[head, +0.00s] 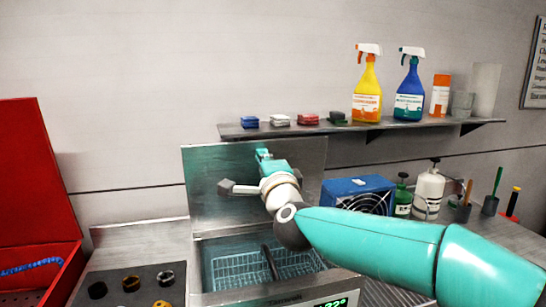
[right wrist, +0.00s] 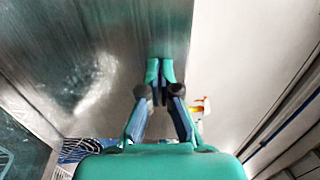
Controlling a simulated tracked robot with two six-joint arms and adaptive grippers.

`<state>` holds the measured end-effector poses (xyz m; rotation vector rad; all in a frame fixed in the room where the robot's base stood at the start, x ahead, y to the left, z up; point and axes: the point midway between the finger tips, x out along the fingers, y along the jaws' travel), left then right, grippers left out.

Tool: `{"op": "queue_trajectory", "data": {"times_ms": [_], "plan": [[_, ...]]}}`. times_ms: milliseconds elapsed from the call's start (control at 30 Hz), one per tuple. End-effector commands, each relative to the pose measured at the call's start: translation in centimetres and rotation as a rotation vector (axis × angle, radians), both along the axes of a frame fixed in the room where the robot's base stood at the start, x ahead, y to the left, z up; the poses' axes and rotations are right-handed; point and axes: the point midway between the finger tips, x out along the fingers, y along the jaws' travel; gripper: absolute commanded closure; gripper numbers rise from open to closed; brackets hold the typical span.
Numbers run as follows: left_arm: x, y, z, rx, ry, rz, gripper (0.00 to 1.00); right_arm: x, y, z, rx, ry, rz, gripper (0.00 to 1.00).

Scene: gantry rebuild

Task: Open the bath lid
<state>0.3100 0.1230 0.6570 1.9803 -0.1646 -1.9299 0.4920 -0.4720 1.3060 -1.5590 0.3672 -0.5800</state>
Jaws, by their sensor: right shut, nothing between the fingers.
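The bath lid (head: 215,160) is a flat metal panel standing raised at the back of the bath (head: 213,283). The bath is open below it, and a wire basket with a dark handle (head: 240,268) shows inside. My right gripper (head: 262,154) is in front of the lid, with its fingers shut and empty. In the right wrist view the closed fingertips (right wrist: 160,70) lie close to the lid's metal face (right wrist: 100,60); I cannot tell whether they touch it. A dark grey knob-like part (head: 227,187) shows beside my wrist. My left gripper is out of view.
A wall shelf (head: 400,127) with spray bottles and small coloured blocks is above and to the right. A blue box with a fan (head: 358,194) and bottles stand right of the bath. An open red box (head: 35,180) is at far left.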

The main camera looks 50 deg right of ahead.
Motion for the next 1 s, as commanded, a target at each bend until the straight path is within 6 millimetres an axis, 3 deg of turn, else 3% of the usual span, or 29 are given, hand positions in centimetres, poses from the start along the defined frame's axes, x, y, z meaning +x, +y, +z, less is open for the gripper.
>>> {"op": "queue_trajectory", "data": {"times_ms": [33,200,733,1000], "plan": [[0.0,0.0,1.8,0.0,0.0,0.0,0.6,0.5,-0.3,1.0,0.012,0.021,0.0,1.0],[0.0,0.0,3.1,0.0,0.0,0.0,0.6,1.3,-0.8,0.7,0.042,0.062,0.001,1.0],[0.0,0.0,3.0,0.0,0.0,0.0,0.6,1.3,-0.6,0.3,0.048,0.069,0.004,1.0],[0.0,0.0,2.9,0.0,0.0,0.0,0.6,-0.8,1.6,0.0,0.049,0.068,0.007,1.0]]}}
